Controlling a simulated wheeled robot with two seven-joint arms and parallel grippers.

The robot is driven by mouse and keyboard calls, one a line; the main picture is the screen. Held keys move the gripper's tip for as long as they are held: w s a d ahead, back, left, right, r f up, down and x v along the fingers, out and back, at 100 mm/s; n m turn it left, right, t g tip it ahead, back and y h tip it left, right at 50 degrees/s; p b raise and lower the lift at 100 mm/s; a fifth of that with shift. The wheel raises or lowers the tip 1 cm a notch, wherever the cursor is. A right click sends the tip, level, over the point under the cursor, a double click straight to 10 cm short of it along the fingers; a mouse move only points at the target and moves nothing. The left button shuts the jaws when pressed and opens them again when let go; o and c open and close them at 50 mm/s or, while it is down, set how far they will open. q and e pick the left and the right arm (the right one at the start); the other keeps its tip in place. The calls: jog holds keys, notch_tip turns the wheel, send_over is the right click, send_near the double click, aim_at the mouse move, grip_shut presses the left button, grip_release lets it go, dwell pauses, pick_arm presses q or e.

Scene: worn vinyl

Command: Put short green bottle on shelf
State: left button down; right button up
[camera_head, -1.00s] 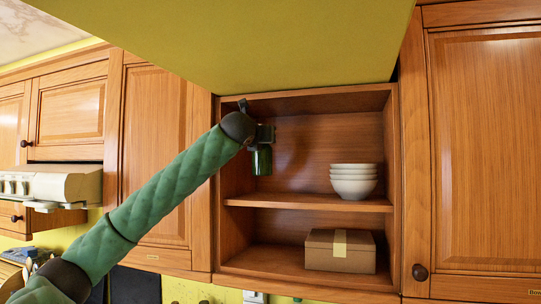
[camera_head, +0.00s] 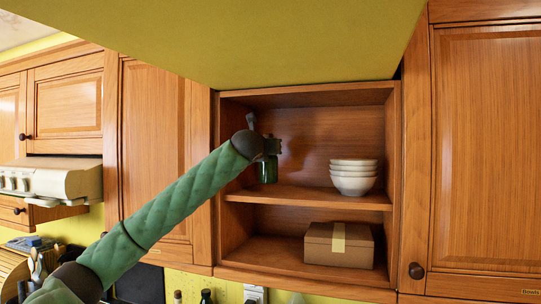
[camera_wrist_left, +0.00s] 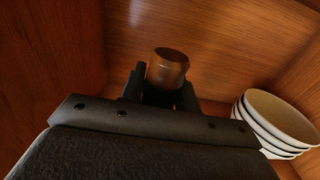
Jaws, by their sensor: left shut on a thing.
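The short green bottle (camera_head: 267,172) is in the upper compartment of the open shelf (camera_head: 307,197), left of the bowls. My left gripper (camera_head: 270,150) is shut around its upper part, with the bottle upright. Its base is at or just above the board; I cannot tell whether it touches. In the left wrist view the brownish top of the bottle (camera_wrist_left: 167,67) shows between the dark fingers of my left gripper (camera_wrist_left: 160,88). Its lower part is hidden there. My right gripper is not in view.
Stacked white bowls (camera_head: 353,177) stand on the same board to the right, also in the left wrist view (camera_wrist_left: 278,122). A cardboard box (camera_head: 339,245) sits in the lower compartment. Closed cabinet doors flank the shelf. Free board lies between bottle and bowls.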

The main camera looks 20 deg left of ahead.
aim_at(271, 157)
pick_arm(q)
jog(key=shift+d+f+p, duration=0.1)
jog(key=shift+f+p, duration=0.2)
notch_tip(271, 157, down, 2)
jog(key=shift+w+p, duration=0.15)
jog(key=shift+p, duration=0.8)
jog(key=shift+f, duration=0.25)
jog(key=shift+f, duration=0.1)
jog(key=c, duration=1)
grip_release()
jog(key=shift+c, duration=0.2)
